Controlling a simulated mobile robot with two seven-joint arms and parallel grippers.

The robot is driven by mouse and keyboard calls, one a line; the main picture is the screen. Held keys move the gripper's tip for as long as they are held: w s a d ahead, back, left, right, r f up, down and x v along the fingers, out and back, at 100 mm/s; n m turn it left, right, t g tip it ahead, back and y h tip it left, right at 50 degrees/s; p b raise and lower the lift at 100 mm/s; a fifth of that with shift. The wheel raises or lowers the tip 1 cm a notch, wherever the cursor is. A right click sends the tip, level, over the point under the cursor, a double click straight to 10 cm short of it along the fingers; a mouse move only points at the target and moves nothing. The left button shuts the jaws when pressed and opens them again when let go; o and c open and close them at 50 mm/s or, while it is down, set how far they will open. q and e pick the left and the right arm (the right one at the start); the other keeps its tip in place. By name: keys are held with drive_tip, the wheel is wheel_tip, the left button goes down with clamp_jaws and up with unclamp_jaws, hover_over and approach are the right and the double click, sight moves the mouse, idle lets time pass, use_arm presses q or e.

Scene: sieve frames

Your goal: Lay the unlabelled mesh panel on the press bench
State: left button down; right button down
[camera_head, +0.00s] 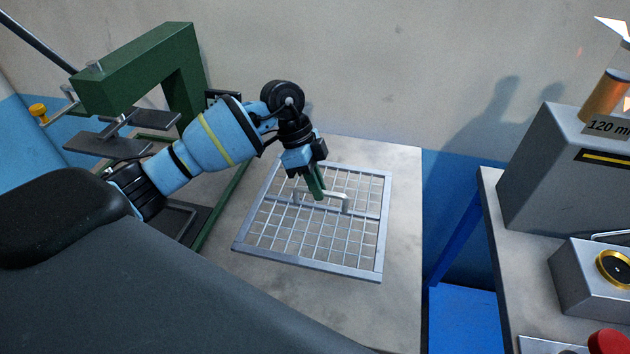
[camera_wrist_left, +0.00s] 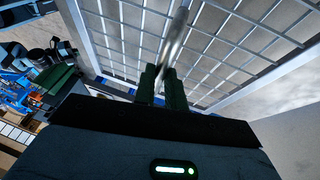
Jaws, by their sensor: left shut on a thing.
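The mesh panel (camera_head: 312,263) is a square grey metal frame with a wire grid and a raised bar handle (camera_head: 335,195) on its middle bar. It is over the light grey bench top (camera_head: 400,230), and I cannot tell whether it touches the surface. No label shows on it. My left gripper (camera_head: 319,195) is shut on the panel's handle from above. In the left wrist view the green fingers (camera_wrist_left: 162,88) close on the handle, with the panel's grid (camera_wrist_left: 215,45) beyond. My right gripper is not in view.
A green press frame (camera_head: 140,65) with dark plates stands at the left of the bench. At the right, past a gap, another table carries a grey machine (camera_head: 560,170) marked "120", a box with a round dial (camera_head: 600,270) and a red button (camera_head: 608,341).

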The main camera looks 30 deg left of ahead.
sight(319, 206)
use_arm(q)
drive_tip(key=shift+f, duration=2.15)
drive_tip(key=c, duration=1.4)
unclamp_jaws()
drive_tip(key=shift+o, duration=0.2)
drive_tip(key=shift+f, duration=0.15)
drive_tip(key=shift+v, duration=3.95)
drive_tip(key=shift+s+d, duration=0.15)
